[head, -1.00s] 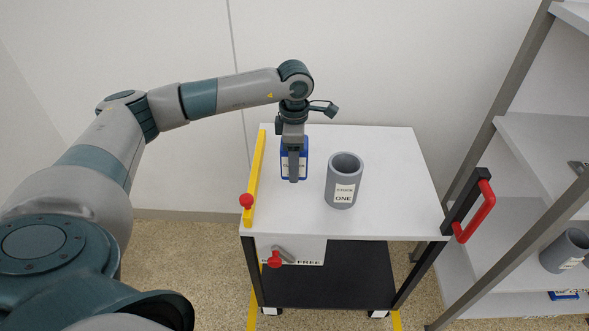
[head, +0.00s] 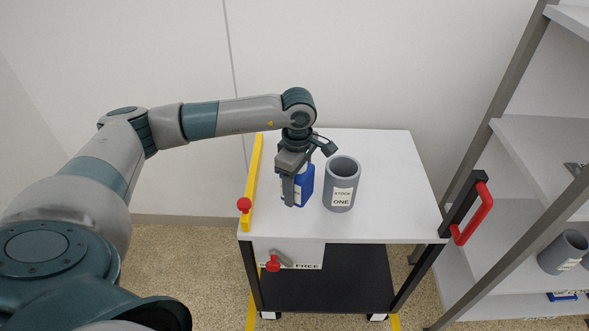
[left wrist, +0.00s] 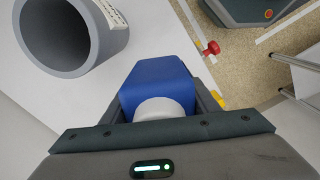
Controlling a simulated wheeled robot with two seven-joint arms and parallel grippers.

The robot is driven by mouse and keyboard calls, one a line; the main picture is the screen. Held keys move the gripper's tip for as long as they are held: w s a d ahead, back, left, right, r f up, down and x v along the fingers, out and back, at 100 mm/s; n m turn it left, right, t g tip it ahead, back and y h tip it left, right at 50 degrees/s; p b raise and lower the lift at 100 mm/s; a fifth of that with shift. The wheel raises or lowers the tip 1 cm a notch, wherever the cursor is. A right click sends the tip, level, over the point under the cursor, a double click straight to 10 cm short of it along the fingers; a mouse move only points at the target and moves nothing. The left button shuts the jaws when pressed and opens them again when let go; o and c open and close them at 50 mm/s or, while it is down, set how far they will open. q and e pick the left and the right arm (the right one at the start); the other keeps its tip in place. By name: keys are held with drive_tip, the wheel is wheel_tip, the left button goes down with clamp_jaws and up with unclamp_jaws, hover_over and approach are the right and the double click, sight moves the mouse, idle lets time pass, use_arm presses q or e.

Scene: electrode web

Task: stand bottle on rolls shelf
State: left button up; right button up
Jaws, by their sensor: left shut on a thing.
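The blue bottle (head: 307,184) with a white label is on the white cart top, mostly behind my left gripper (head: 291,190) in the head view. My left gripper is shut on it. In the left wrist view the bottle (left wrist: 157,85) shows its blue body and white cap (left wrist: 160,109) between the fingers. I cannot tell whether its base touches the cart top. A grey shelf rack (head: 520,160) stands at the right; I cannot tell which level is the rolls shelf. My right gripper is not in view.
A grey roll (head: 341,190) labelled "STOCK ONE" stands close right of the bottle. A yellow bar (head: 252,185) edges the cart's left side. The cart (head: 395,190) has a red handle (head: 473,213).

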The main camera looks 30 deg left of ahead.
use_arm(q)
drive_tip(key=s+d+f+m, duration=0.3)
drive_tip(key=s+d+m, duration=0.3)
drive_tip(key=m, duration=0.3)
drive_tip(key=s+d+f+m, duration=0.3)
drive_tip(key=s+d+m, duration=0.3)
drive_tip(key=m, duration=0.3)
drive_tip(key=shift+s+m, duration=0.4)
drive_tip(key=shift+s, duration=0.5)
